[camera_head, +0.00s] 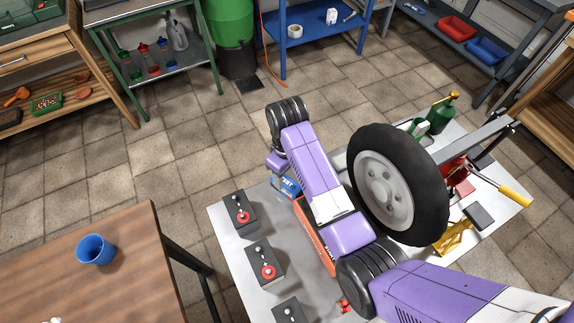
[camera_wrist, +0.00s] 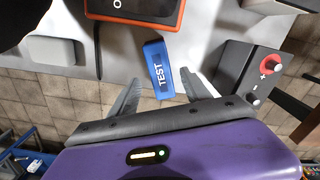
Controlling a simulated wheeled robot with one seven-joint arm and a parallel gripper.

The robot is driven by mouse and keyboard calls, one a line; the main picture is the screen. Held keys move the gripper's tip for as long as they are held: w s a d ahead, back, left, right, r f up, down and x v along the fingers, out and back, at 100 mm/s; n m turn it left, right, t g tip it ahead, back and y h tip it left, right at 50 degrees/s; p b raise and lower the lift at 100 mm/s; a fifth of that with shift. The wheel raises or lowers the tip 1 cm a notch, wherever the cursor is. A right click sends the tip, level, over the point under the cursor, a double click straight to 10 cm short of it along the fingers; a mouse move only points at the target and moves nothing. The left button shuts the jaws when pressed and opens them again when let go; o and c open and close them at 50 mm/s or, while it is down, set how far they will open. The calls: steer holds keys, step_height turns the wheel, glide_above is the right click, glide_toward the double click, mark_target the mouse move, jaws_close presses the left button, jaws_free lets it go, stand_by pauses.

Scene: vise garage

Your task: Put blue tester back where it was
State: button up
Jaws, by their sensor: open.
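The blue tester (camera_wrist: 158,65), marked TEST, lies at the edge of the light grey bench top in the wrist view. In the head view the tester (camera_head: 288,188) shows partly, beside my arm. My gripper (camera_wrist: 159,80) is open, with one finger to the left and one to the right of the tester's near end. Gaps show between the fingers and the tester in the picture; I cannot tell the height difference. In the head view my fingers are hidden.
An orange-framed device (camera_head: 314,236) lies close to the tester. Black control boxes with red knobs (camera_head: 240,212) line the bench (camera_head: 222,222). A large tyre (camera_head: 430,195) stands to the right. A wooden table with a blue cup (camera_head: 96,250) is at lower left. Tiled floor beyond is clear.

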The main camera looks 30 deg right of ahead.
mark_target(287, 181)
steer(key=shift+r, duration=2.45)
steer(key=shift+w, duration=0.1)
